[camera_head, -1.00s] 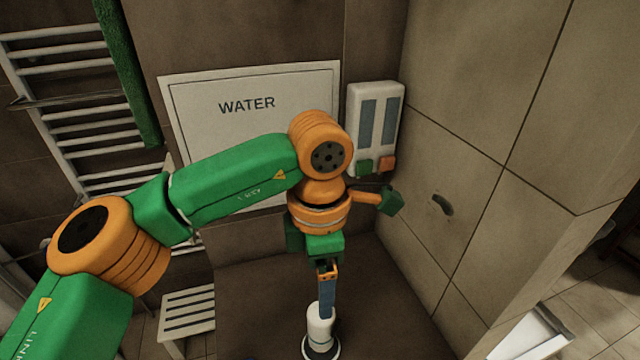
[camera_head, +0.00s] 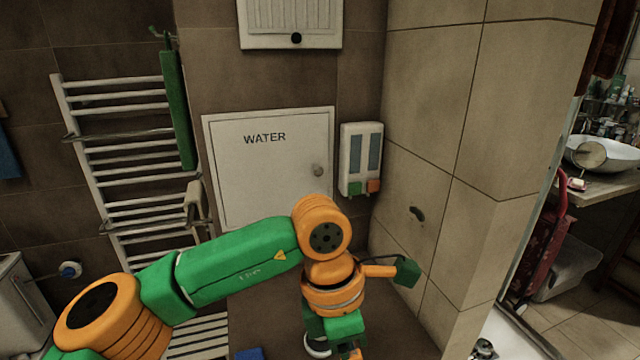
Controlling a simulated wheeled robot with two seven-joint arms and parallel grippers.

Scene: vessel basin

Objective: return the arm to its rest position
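My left arm (camera_head: 235,265), green and orange, reaches in from the lower left and bends down at the middle of the view. Its wrist hangs over the brown surface near the wall corner. My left gripper (camera_head: 352,354) is cut off by the bottom edge, so its fingertips are hidden and its opening does not show. A white round object (camera_head: 317,346) shows partly beside the wrist at the bottom edge; I cannot tell whether it touches the gripper. My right arm and gripper are not in view.
A white WATER panel (camera_head: 268,165) and a soap dispenser (camera_head: 360,158) are on the wall behind the arm. A towel rail (camera_head: 118,151) stands left, a slatted white stool (camera_head: 200,338) below it. A tiled wall (camera_head: 440,130) closes the right side, with a washbasin (camera_head: 600,152) beyond.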

